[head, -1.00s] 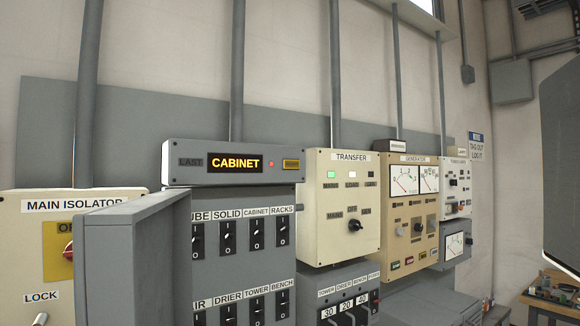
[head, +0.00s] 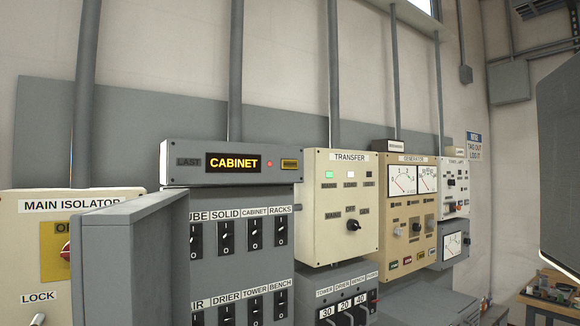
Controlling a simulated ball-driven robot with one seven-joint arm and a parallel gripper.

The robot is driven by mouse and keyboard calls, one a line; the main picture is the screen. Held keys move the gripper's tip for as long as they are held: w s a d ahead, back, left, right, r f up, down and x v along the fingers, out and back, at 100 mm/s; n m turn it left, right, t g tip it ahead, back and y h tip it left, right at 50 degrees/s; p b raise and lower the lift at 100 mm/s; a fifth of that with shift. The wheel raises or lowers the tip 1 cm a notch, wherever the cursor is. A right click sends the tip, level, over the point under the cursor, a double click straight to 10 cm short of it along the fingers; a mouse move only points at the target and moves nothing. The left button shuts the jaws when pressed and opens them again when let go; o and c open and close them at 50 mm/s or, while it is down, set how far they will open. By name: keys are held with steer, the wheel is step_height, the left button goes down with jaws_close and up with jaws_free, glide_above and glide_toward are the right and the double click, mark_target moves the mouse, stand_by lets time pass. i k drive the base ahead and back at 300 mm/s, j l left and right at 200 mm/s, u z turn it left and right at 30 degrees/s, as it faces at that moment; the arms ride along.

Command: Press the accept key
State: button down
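A grey annunciator box (head: 230,178) sits on top of the grey switch panel. Its lit display (head: 233,163) reads CABINET in amber, with LAST lettered to its left. A small red lamp (head: 270,163) glows right of the display. An amber key (head: 290,164) is at the box's right end; its lettering is too small to read, so I cannot confirm it is the accept key. My gripper is not in view.
An open grey door (head: 130,260) stands out in front, between the main isolator (head: 25,245) and the switch panel (head: 235,265). The transfer box (head: 340,200) and generator panel (head: 408,205) are to the right. A dark panel edge (head: 560,170) fills the far right.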

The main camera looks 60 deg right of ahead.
mark_target(286, 164)
steer(key=z, duration=1.6)
steer(key=i+l, duration=0.25)
steer(key=i, duration=0.15)
